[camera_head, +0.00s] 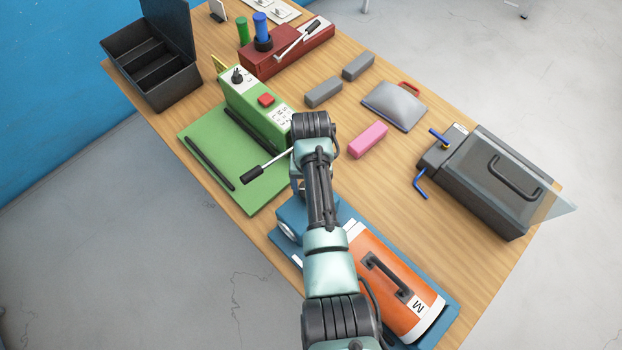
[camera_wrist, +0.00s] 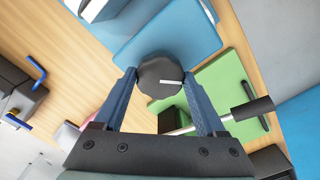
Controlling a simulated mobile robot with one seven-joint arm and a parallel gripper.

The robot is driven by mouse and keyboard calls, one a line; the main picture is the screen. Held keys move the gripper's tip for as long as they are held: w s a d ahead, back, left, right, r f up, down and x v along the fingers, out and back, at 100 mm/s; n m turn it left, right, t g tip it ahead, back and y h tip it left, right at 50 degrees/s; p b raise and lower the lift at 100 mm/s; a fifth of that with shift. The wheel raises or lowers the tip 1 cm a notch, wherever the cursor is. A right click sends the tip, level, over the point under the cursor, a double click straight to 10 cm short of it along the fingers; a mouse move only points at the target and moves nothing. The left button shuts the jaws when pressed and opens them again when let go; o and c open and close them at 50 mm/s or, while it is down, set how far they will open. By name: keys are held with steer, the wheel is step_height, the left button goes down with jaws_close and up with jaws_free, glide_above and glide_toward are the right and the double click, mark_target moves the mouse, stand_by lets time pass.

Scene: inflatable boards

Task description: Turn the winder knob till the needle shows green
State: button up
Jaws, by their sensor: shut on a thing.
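A black round knob (camera_wrist: 158,70) with a white pointer line is in the wrist view, between the two blue fingers of my gripper (camera_wrist: 158,80). My gripper is shut on it. The white line points to the right in that view. In the head view my arm hides the knob and most of the gripper. A blue housing (camera_head: 292,212) with a small white round face (camera_head: 287,230) shows left of my arm. The face is too small to read, so I cannot tell where any needle stands.
An orange drum marked M (camera_head: 390,285) lies right of my arm. A green press (camera_head: 257,108) with a black-handled lever (camera_head: 252,177) is close on the left. A pink block (camera_head: 368,140), a grey pouch (camera_head: 395,105) and a dark case (camera_head: 490,185) stand right.

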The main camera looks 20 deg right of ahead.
steer(key=o, duration=1.3)
steer(key=shift+r, duration=0.1)
step_height(320, 180, up, 13)
steer(key=shift+f+b, duration=0.1)
steer(key=shift+b, duration=0.5)
